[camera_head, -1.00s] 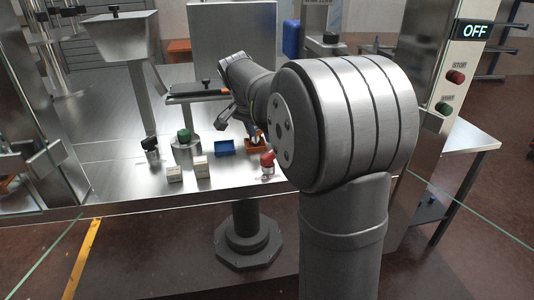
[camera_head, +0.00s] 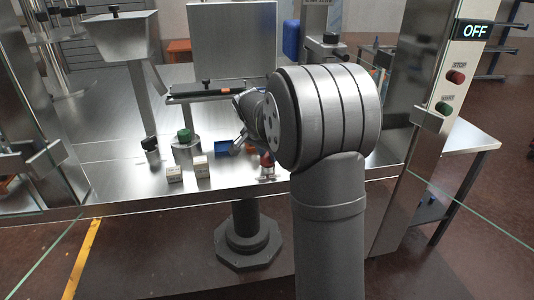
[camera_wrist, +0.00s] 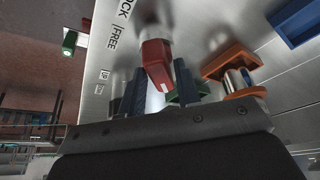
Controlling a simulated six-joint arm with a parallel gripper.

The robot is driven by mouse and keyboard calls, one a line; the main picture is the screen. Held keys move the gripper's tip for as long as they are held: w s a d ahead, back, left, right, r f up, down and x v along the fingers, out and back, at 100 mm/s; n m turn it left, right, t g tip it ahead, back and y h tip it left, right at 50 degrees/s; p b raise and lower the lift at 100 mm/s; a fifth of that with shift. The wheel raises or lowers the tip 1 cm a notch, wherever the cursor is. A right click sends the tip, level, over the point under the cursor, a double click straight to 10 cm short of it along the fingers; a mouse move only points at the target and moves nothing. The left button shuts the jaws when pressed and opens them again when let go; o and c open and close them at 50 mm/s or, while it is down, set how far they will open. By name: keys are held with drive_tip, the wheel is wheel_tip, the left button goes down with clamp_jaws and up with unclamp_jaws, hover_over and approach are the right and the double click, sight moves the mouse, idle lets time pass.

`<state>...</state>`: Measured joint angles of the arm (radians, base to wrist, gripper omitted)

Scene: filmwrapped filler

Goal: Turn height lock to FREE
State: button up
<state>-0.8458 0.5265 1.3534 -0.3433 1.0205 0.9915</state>
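The red lock knob (camera_wrist: 156,62) sits on a metal post, with printed labels reading "...OCK" and "FREE" (camera_wrist: 115,36) beside it in the wrist view. In the head view the red knob (camera_head: 267,159) is at the bench's front edge, partly behind my arm. My gripper (camera_wrist: 158,84) is open, its two dark fingers apart and pointing toward the knob. The knob appears in line with the gap between the fingers; I cannot tell whether they touch it. In the head view my gripper is mostly hidden by my arm.
An orange tray (camera_wrist: 230,62) holding a metal part is right of the knob, with a blue tray (camera_wrist: 297,20) beyond. A panel display (camera_head: 474,31) reads OFF.

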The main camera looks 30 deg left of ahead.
clamp_jaws()
drive_tip(key=shift+n, duration=0.3)
drive_tip(key=n+y, duration=0.1)
drive_tip(key=n, duration=0.2)
drive_tip(key=shift+d+y, duration=0.15)
drive_tip(key=shift+y, duration=0.15)
drive_tip(key=n+g+y, duration=0.1)
drive_tip(key=n, duration=0.3)
drive_tip(key=n+g, duration=0.1)
drive_tip(key=n, duration=0.1)
drive_tip(key=n+y, duration=0.1)
drive_tip(key=n, duration=0.2)
drive_tip(key=shift+w+d+g+y, duration=0.2)
drive_tip(key=shift+g+y, duration=0.1)
drive_tip(key=shift+g, duration=0.1)
drive_tip(key=n+g, duration=0.1)
drive_tip(key=n, duration=0.4)
drive_tip(key=shift+w+g, duration=0.1)
drive_tip(key=shift+g, duration=0.3)
drive_tip(key=shift+n, duration=0.3)
